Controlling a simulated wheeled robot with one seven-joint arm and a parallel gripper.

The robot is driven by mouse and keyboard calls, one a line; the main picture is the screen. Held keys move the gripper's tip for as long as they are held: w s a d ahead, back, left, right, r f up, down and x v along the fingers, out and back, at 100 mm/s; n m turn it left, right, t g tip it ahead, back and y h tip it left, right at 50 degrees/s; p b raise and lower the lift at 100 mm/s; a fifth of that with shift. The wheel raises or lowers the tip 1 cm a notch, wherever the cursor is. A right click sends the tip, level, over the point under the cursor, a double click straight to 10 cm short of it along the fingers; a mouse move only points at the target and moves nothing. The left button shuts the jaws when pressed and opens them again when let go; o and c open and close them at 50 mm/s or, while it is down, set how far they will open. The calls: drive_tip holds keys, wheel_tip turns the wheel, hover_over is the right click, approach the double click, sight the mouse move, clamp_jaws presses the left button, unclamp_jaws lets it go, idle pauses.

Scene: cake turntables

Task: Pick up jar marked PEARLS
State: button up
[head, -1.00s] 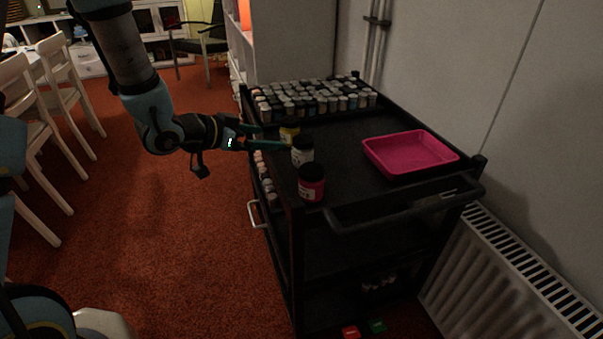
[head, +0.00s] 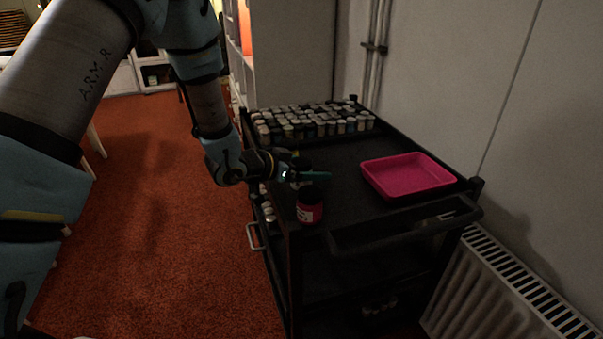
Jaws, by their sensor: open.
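No label is readable here, so I cannot tell which jar is marked PEARLS. A red jar with a dark lid (head: 310,211) stands upright at the cart's near left corner. The yellow jar farther back is also mostly covered by my gripper.
The black cart (head: 352,207) carries many small paint pots (head: 318,128) at its back and a pink tray (head: 408,176) at its right. The cart top between the jars and the tray is clear. A radiator (head: 505,290) and a wall stand at the right.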

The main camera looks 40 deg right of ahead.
drive_tip(key=shift+d+f, duration=0.1)
drive_tip(key=shift+d, duration=0.1)
clamp_jaws()
idle(0.7)
